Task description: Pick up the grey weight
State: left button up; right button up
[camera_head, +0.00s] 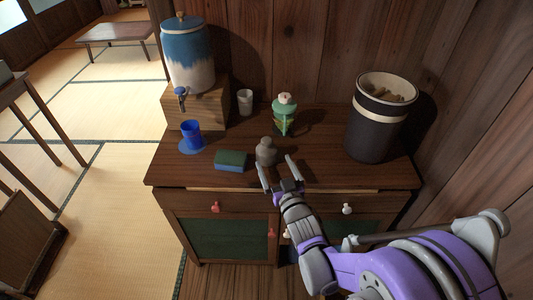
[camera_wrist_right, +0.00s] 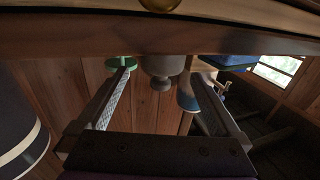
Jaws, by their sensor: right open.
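The grey weight (camera_head: 265,152), a small rounded piece with a knob on top, stands upright on the wooden cabinet top (camera_head: 330,172) near its front edge. It also shows in the right wrist view (camera_wrist_right: 162,66), upside down, framed between the fingers. My right gripper (camera_head: 277,163) is open and empty, with its fingertips just in front of the weight at the cabinet's front edge. In the wrist view the fingers (camera_wrist_right: 162,78) lie on either side of the weight, with gaps; whether they reach around it I cannot tell. My left gripper is out of view.
A green and blue sponge (camera_head: 231,160) lies left of the weight. A blue cup (camera_head: 191,134) stands on a blue coaster under the dispenser (camera_head: 188,55). A dark bin (camera_head: 376,125) stands right.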

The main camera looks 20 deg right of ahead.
aim_at(270, 157)
jog(key=w, duration=0.5)
jog(key=shift+w+d, duration=0.15)
jog(key=shift+w, duration=0.05)
jog(key=shift+r, duration=0.1)
grip_shut()
